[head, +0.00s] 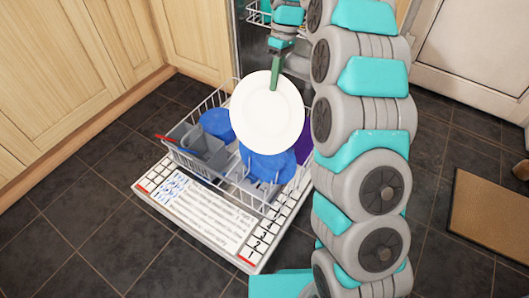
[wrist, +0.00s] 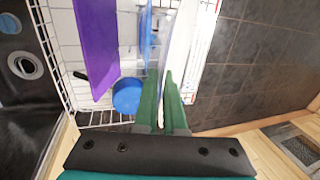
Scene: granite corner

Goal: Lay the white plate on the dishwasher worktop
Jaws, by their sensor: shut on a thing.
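The white plate (head: 262,120) is round and stands upright in the head view, its face toward the camera. My gripper (head: 275,78) is shut on its upper rim, with a green finger across its face. In the wrist view the green fingers (wrist: 162,100) are close together, and the plate (wrist: 180,48) shows as a narrow white edge beyond them. The plate is over the dishwasher's pulled-out rack (head: 236,195) and hides part of it. Whether it touches the rack is not clear. The dishwasher worktop is not recognisable in either view.
The rack holds blue dishes (head: 217,124), a purple item (wrist: 97,45) and a grey cutlery basket (head: 197,148) with a red-handled utensil. The open door (head: 205,212) lies low beneath it. Wooden cupboards (head: 65,60) stand left. Dark tiled floor is clear in front.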

